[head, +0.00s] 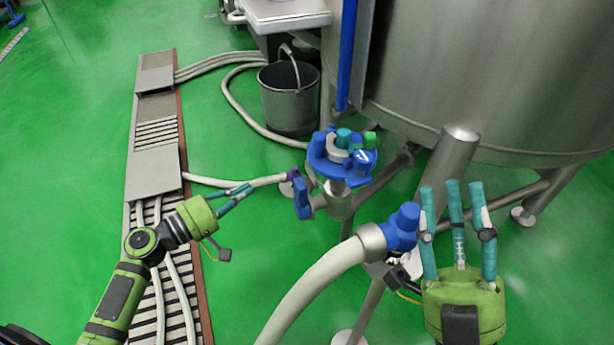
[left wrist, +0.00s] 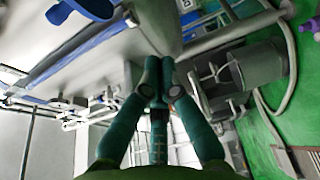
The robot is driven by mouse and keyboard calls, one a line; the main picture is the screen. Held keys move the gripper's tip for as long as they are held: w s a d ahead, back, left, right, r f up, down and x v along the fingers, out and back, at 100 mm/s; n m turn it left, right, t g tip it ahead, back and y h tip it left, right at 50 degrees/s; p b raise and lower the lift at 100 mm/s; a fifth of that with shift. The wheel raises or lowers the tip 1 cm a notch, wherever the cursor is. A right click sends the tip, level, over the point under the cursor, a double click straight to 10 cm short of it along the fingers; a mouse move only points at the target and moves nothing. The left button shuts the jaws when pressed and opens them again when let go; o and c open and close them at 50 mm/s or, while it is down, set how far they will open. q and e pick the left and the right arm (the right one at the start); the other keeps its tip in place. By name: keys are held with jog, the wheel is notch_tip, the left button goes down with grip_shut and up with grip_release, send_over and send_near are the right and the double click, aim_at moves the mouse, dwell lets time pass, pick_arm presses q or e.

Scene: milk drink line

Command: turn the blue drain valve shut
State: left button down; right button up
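A blue round valve part (head: 318,163) with teal, green and grey pieces on it sits on a steel pipe below the tank. A blue lever (head: 302,198) hangs at its left side; I cannot tell for sure which is the drain valve's handle. My left gripper (head: 250,188) is left of the lever, apart from it. In the left wrist view its fingertips (left wrist: 160,75) meet, with nothing seen between them. My right gripper (head: 453,188) stands fingers up at the right, open and empty, beside a blue hose fitting (head: 403,226).
A large steel tank (head: 490,75) fills the upper right, with pipes and legs (head: 455,150) below it. A thick hose (head: 315,285) curves below the valve. A steel bucket (head: 289,105) stands behind.

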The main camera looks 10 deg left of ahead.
aim_at(301, 200)
pick_arm(q)
jog(key=w+d, duration=0.4)
jog(key=d, duration=0.4)
jog(key=shift+w, duration=0.35)
pick_arm(e)
jog(key=shift+h, duration=0.3)
pick_arm(q)
jog(key=shift+d, duration=0.1)
pick_arm(e)
jog(key=shift+f, duration=0.1)
